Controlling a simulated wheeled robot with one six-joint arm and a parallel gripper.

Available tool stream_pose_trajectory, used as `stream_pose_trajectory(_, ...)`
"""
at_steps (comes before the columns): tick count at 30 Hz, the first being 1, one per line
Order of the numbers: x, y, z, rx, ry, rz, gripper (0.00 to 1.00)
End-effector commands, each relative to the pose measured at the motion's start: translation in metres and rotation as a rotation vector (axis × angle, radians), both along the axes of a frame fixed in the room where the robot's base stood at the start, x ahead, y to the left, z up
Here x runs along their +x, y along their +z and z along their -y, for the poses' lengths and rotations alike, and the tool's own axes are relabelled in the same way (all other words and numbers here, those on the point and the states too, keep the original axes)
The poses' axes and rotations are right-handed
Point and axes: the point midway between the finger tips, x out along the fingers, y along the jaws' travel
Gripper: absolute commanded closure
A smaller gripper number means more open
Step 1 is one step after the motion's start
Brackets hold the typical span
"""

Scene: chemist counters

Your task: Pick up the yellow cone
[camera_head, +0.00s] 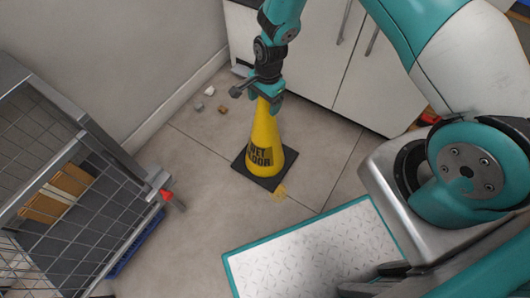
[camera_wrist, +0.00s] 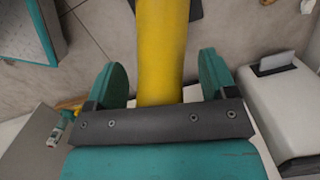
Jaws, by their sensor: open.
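The yellow cone (camera_head: 265,143) stands upright on its black square base (camera_head: 265,168) on the tiled floor, with dark lettering on its side. My gripper (camera_head: 262,92) is at the top of the cone. In the wrist view, the cone (camera_wrist: 162,50) runs between the two teal fingers of my gripper (camera_wrist: 160,85). The fingers are open, with a gap showing on each side of the cone. The tip of the cone is hidden behind the dark gripper bar.
A wire cage cart (camera_head: 70,190) with a cardboard box (camera_head: 57,193) stands at left. White cabinets (camera_head: 310,60) stand behind the cone. Floor left of the cone is mostly clear.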

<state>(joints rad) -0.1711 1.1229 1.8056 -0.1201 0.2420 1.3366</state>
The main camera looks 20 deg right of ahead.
Motion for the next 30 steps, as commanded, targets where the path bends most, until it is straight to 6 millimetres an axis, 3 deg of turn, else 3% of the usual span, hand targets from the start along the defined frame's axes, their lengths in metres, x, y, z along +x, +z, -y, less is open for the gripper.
stream_pose_trajectory(1,0.0,0.0,0.0,0.0,0.0,0.0,0.29)
stream_pose_trajectory(10,0.0,0.0,0.0,0.0,0.0,-0.001,0.98)
stream_pose_trajectory(23,0.001,0.004,0.0,0.001,0.0,0.002,1.0)
stream_pose_trajectory(30,0.002,0.027,0.0,0.002,0.0,0.004,1.0)
